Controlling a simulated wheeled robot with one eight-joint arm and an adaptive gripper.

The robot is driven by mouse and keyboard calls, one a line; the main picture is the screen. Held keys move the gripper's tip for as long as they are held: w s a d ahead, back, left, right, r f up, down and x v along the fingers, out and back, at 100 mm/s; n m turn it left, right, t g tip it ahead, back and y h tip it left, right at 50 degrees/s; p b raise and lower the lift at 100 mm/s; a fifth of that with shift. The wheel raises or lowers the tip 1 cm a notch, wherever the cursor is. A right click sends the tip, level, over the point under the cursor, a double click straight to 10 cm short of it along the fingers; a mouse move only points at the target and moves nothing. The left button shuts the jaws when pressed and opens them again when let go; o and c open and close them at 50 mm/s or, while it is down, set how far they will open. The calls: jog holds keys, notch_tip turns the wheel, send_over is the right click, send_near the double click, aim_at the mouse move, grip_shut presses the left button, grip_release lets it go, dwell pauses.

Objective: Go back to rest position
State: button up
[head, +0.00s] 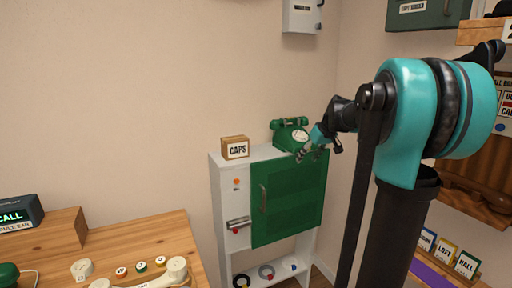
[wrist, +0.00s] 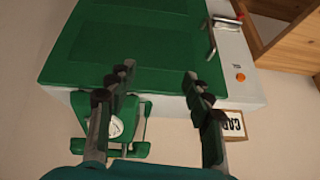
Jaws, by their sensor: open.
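My gripper (head: 314,154) is at the end of my teal and black arm, in front of and above the white cabinet (head: 217,165) with the green door. In the wrist view, my gripper (wrist: 160,88) is open and nothing shows between its fingers. The green dial phone (head: 290,135) sits on top of the cabinet, just behind the gripper in the head view. The phone also shows in the wrist view (wrist: 135,113), partly hidden by the left finger. I cannot tell whether the gripper touches it.
A wooden desk (head: 140,240) with a cream handset (head: 178,268) and knobs is at lower left. Wall boxes hang above, one grey (head: 300,17). Wooden shelving (head: 490,195) stands at right.

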jog(key=s+a+f+m+h, duration=0.1)
jog(key=s+f+m, duration=0.1)
jog(key=s+f, duration=1)
jog(key=s+a+f+m+g+h, duration=0.1)
jog(key=s+f+m+h, duration=0.1)
jog(key=s+f, duration=1.1)
jog(key=s, duration=0.7)
jog(key=shift+f, duration=0.15)
